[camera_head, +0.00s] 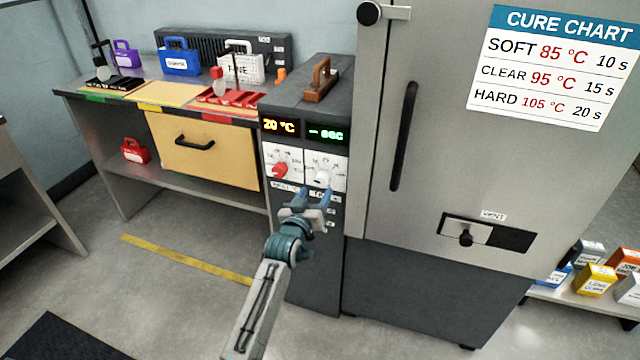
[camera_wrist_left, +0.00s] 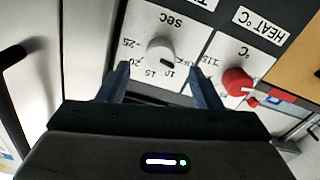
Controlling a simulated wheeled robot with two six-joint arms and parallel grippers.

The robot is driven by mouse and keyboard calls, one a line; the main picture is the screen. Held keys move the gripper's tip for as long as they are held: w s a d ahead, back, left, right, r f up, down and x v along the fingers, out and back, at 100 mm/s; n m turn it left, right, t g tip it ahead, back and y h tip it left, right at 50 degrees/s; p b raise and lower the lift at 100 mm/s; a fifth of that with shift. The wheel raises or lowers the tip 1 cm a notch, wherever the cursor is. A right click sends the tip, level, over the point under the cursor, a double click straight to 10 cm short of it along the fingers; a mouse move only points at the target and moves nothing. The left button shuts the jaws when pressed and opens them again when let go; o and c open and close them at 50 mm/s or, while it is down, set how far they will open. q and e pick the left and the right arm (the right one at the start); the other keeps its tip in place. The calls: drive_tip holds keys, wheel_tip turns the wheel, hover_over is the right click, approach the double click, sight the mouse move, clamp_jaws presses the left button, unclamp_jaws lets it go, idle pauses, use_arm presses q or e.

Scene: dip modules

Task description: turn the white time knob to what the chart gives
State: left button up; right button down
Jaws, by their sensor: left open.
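The white time knob (camera_head: 322,179) is on the white panel under the green display (camera_head: 327,134), which reads a dash and "sec". In the left wrist view the knob (camera_wrist_left: 160,50) appears upside down among marks from OFF to 25. Its dark mark points down near 10; the exact setting is unclear. My left gripper (camera_head: 303,193) is open just in front of the panel. In the wrist view its blue fingertips (camera_wrist_left: 159,72) are apart, either side of and slightly below the knob, holding nothing. The cure chart (camera_head: 550,68) gives SOFT 10 s, CLEAR 15 s, HARD 20 s.
The red heat knob (camera_head: 280,171) sits close beside, under a display (camera_head: 280,126) reading 20 °C. The grey oven door with a black handle (camera_head: 404,136) is to the right. A workbench with a drawer (camera_head: 200,160) stands left.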

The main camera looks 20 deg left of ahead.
sight(321, 184)
use_arm(q)
drive_tip(key=shift+w+d, duration=0.1)
drive_tip(key=shift+w, duration=2.7)
drive_tip(key=shift+f, duration=0.1)
drive_tip(key=c, duration=1)
